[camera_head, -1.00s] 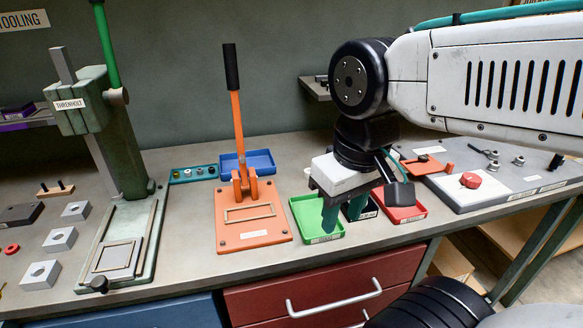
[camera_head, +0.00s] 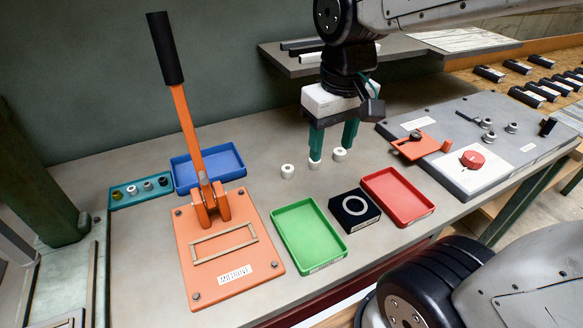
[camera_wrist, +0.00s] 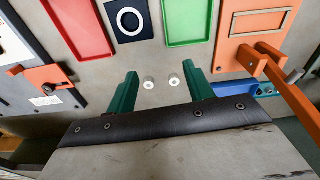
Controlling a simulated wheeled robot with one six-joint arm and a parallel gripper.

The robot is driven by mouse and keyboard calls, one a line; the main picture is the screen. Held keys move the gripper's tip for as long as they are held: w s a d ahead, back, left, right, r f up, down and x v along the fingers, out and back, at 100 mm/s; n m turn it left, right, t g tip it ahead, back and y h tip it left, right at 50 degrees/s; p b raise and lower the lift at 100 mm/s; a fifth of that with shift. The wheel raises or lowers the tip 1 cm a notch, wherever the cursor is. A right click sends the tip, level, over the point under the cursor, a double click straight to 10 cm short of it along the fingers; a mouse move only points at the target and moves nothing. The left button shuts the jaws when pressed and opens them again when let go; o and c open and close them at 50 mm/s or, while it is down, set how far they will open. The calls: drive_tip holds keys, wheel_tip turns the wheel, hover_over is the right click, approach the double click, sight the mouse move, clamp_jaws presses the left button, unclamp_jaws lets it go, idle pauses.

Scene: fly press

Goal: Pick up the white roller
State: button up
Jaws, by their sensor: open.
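Three small white rollers stand on the grey bench: a left one (camera_head: 287,171), a middle one (camera_head: 314,165) and a right one (camera_head: 340,154). My gripper (camera_head: 331,154) is open and points down over them, its green fingers apart and empty. In the head view one fingertip overlaps the middle roller and the other is by the right roller; contact cannot be told. In the wrist view, two rollers show between the fingers of my gripper (camera_wrist: 161,80), one nearer the left finger (camera_wrist: 149,83) and one nearer the right finger (camera_wrist: 174,81). The third is not visible there.
In front lie a green tray (camera_head: 277,217), a black block with a ring (camera_head: 339,209) and a red tray (camera_head: 430,208). Left are an orange lever press (camera_head: 268,265), a blue tray (camera_head: 236,153) and a teal holder (camera_head: 119,203) with small parts. A grey panel (camera_head: 455,119) is right.

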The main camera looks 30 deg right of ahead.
drive_tip(key=n, duration=0.1)
hover_over(288, 168)
drive_tip(key=shift+g, duration=0.4)
wheel_tip(288, 168, down, 8)
drive_tip(key=shift+r, duration=0.1)
drive_tip(key=shift+f, duration=0.3)
wheel_tip(288, 168, down, 7)
drive_tip(key=shift+f, duration=0.2)
drive_tip(key=c, duration=1.1)
